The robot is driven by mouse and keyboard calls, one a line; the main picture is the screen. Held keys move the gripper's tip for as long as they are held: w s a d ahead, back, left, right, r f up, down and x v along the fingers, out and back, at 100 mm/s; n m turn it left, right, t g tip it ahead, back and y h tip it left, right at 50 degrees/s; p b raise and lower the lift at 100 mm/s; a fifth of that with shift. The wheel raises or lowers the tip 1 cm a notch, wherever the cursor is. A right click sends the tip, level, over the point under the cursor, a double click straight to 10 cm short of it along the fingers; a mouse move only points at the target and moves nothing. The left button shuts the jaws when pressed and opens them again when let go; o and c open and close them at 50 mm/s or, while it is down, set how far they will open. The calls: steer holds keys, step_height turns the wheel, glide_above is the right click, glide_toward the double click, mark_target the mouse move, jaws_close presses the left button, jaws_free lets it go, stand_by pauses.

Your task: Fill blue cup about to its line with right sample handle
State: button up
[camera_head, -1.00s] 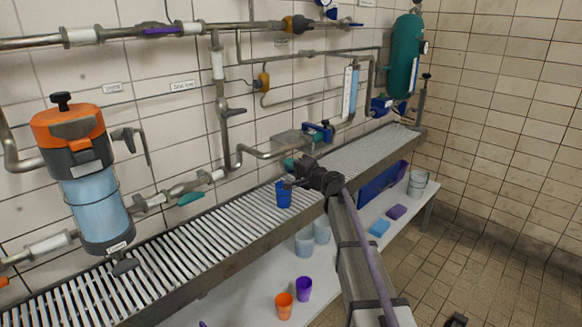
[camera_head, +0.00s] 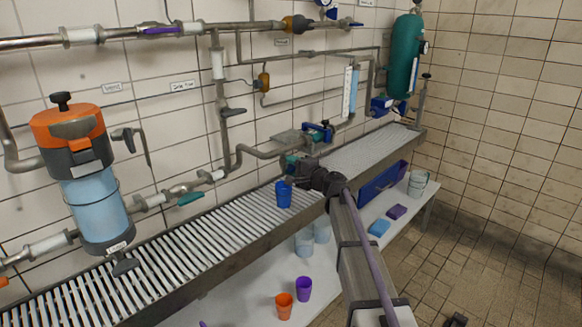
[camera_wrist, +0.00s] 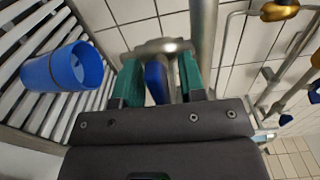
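The blue cup (camera_head: 284,195) stands upright and empty-looking on the slatted grating, just left of and below my gripper (camera_head: 296,167). In the wrist view the blue cup (camera_wrist: 62,69) is at the left, apart from the fingers. My gripper (camera_wrist: 160,80) shows two green finger pads set apart, with a grey pipe fitting and a blue part between or beyond them; I see no clear contact.
A left outlet has its own teal handle (camera_head: 190,198). A blue valve (camera_head: 318,131) is on the pipe behind. An orange cup (camera_head: 284,305) and a purple cup (camera_head: 304,289) stand on the lower shelf. The grating (camera_head: 190,240) is clear to the left.

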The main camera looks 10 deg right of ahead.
steer(key=v, duration=1)
steer(key=shift+s+d, duration=0.1)
steer(key=shift+s, duration=0.1)
steer(key=s+a+f+n+g+h, duration=0.1)
steer(key=s+a+f+n+g, duration=0.2)
steer(key=s+f+n+g, duration=0.25)
steer(key=s+a+f+n+g+h, duration=0.2)
steer(key=s+f+g, duration=0.3)
steer(key=s, duration=0.4)
steer(key=s+f+n+g+h, duration=0.2)
steer(key=s+f+h, duration=0.15)
steer(key=s, duration=0.65)
steer(key=s+f+n+g+h, duration=0.2)
steer(key=s+f+h, duration=0.15)
steer(key=s, duration=0.55)
step_height(320, 180, up, 21)
steer(key=w+p, duration=0.1)
steer(key=p, duration=1.9)
steer(key=shift+w+a, duration=0.2)
steer(key=shift+a, duration=0.05)
